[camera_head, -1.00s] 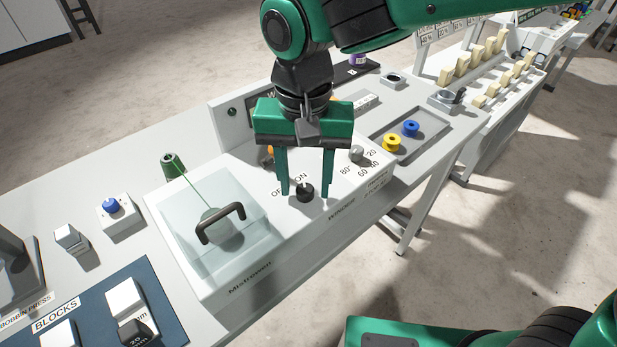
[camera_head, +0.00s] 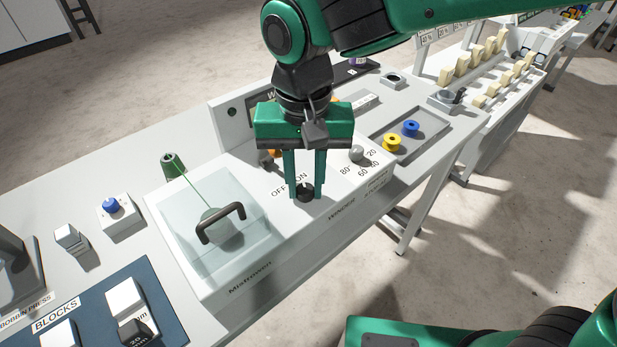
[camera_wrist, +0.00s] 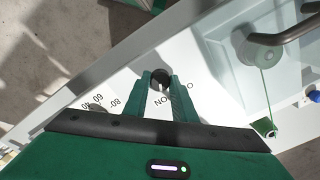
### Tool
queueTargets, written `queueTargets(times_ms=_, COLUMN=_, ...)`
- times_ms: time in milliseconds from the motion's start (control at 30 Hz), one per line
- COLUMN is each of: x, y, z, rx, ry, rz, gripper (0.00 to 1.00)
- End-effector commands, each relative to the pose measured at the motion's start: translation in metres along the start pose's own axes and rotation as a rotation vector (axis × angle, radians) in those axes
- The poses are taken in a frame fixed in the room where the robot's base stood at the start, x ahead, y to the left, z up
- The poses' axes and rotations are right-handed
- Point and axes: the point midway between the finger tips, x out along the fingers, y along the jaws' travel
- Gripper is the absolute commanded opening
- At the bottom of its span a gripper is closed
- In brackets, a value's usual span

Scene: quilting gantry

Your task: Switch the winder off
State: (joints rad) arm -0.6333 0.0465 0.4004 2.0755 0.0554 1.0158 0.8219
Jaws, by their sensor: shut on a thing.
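The winder (camera_head: 255,278) is a white box-shaped machine with a clear cover at its left part. Its black round switch knob (camera_head: 305,194) sits on the top panel below the OFF and ON lettering. My gripper (camera_head: 306,192) points down over the panel with its two green fingers closed on the knob, one at each side. In the wrist view the knob (camera_wrist: 160,76) shows between the fingertips.
A grey dial (camera_head: 357,153) with number marks is right of my gripper. The clear cover has a black handle (camera_head: 220,222). A green thread spool (camera_head: 172,165) stands behind the cover. A tray with yellow (camera_head: 392,143) and blue (camera_head: 410,129) bobbins lies at the right.

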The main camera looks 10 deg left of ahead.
Motion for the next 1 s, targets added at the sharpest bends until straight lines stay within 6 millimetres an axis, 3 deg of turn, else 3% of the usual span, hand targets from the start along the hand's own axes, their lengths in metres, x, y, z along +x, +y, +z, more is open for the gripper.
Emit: queueTargets(times_ms=1000, x=0.0003, y=0.0011, z=-0.0004, rx=-0.838, ry=-0.002, rz=0.002, gripper=0.02)
